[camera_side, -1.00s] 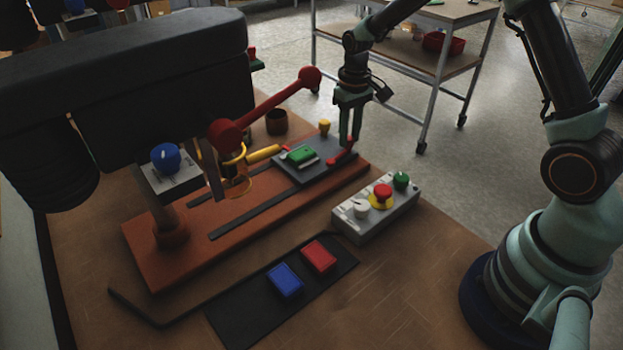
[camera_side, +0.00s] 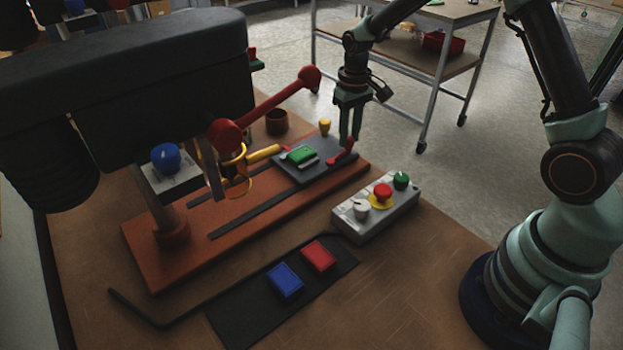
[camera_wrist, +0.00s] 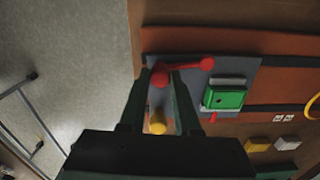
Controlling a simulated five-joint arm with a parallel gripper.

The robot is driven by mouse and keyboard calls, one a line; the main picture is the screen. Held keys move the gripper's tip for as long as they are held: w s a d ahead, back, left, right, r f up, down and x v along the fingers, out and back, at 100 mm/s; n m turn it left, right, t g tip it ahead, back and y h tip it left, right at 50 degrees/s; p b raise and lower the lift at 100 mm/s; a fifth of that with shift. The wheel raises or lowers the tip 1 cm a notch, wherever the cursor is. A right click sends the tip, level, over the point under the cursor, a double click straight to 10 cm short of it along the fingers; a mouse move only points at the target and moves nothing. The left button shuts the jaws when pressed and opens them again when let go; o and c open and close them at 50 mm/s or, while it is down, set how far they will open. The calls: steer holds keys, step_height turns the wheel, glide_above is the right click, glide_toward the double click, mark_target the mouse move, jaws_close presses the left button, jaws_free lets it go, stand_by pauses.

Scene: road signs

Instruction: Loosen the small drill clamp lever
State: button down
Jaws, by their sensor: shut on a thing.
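The small red clamp lever (camera_side: 338,158) sits at the near right corner of the dark grey clamp plate (camera_side: 300,172). My gripper (camera_side: 350,137) points straight down over its right end, with its two green fingers closed on it. In the wrist view the lever (camera_wrist: 185,68) runs from a round red end between my fingertips (camera_wrist: 160,78) to another red ball at the right. The fingers hide part of the gripped end. A green block (camera_side: 301,155) lies on the plate, to the left of the lever.
A yellow knob (camera_side: 324,127) stands behind the plate. A control box (camera_side: 376,207) with white, red and green buttons stands in front, near my gripper. A large red drill handle (camera_side: 270,108) rises at the left. Blue and red blocks (camera_side: 285,281) lie on a black mat.

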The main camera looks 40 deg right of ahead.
stand_by(0.7)
steer(key=s+m, duration=0.1)
steer(key=m, duration=0.1)
steer(key=s+m, duration=0.1)
steer(key=shift+s+m, duration=0.1)
steer(key=shift+m, duration=0.3)
steer(key=shift+s+a+m, duration=0.25)
steer(key=shift+s+m, duration=0.3)
steer(key=shift+m, duration=0.55)
steer(key=shift+s+a+m, duration=0.2)
steer(key=shift+s+m, duration=0.35)
steer(key=shift+m, duration=0.55)
steer(key=c, duration=0.6)
jaws_free()
steer(key=shift+r, duration=0.1)
step_height(320, 180, up, 12)
